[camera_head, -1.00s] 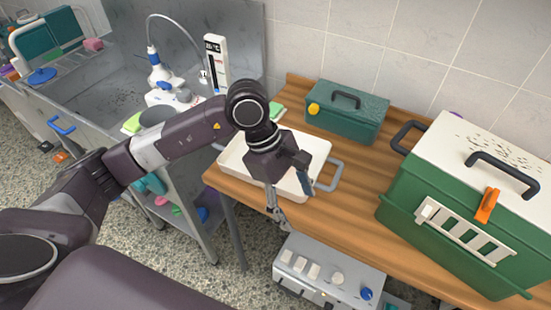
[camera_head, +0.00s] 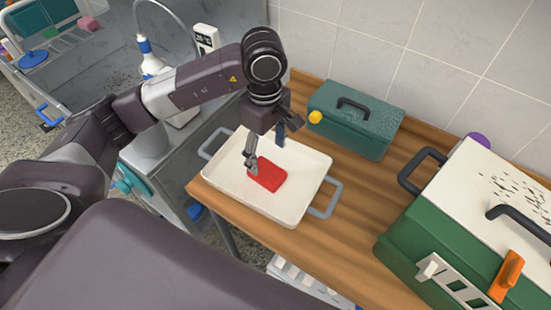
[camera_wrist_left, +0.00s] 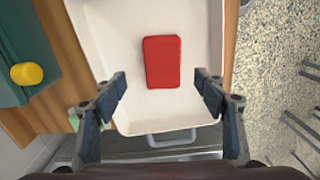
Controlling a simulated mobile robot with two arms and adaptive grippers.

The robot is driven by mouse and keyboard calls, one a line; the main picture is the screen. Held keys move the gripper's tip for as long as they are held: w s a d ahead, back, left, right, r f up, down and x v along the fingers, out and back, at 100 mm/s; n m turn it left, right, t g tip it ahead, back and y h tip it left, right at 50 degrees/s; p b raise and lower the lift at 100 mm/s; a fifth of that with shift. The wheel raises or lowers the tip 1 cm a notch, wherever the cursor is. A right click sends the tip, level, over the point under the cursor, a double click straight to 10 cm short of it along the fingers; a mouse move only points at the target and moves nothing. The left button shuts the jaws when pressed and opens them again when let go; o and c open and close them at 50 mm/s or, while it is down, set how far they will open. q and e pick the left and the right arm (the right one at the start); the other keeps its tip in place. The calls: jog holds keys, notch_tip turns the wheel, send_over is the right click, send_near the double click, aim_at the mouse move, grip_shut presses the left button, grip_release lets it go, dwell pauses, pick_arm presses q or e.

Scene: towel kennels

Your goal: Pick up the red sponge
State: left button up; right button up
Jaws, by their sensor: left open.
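The red sponge (camera_head: 267,175) lies flat in the white tray (camera_head: 310,166), near the tray's middle, in the head view. In the left wrist view the sponge (camera_wrist_left: 162,62) shows whole, ahead of the fingertips and midway between them. My left gripper (camera_head: 266,150) is open and empty, above the tray and the sponge. In the left wrist view its two fingers (camera_wrist_left: 163,88) stand wide apart, one to each side of the sponge, not touching it. In the head view one finger overlaps the sponge's upper left edge. My right gripper is not in view.
The tray has grey handles (camera_head: 325,199) and sits on a wooden table (camera_head: 345,215). A dark green box (camera_head: 355,117) stands behind it. A green and white carrier (camera_head: 440,225) is at the right. A metal sink (camera_head: 105,85) is at the left.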

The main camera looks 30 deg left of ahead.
aim_at(267, 170)
pick_arm(q)
jog(key=shift+w+f, duration=0.15)
jog(key=shift+f, duration=0.2)
jog(key=f+p, duration=0.1)
jog(key=s+f, duration=0.1)
jog(key=shift+s+f+p, duration=0.15)
jog(key=shift+f+p, duration=0.2)
jog(key=shift+p, duration=0.05)
jog(key=f, duration=0.1)
jog(key=f+p, duration=0.1)
jog(key=shift+w+f, duration=0.25)
jog(key=shift+f, duration=0.8)
jog(key=c, duration=0.9)
jog(key=shift+c, duration=0.2)
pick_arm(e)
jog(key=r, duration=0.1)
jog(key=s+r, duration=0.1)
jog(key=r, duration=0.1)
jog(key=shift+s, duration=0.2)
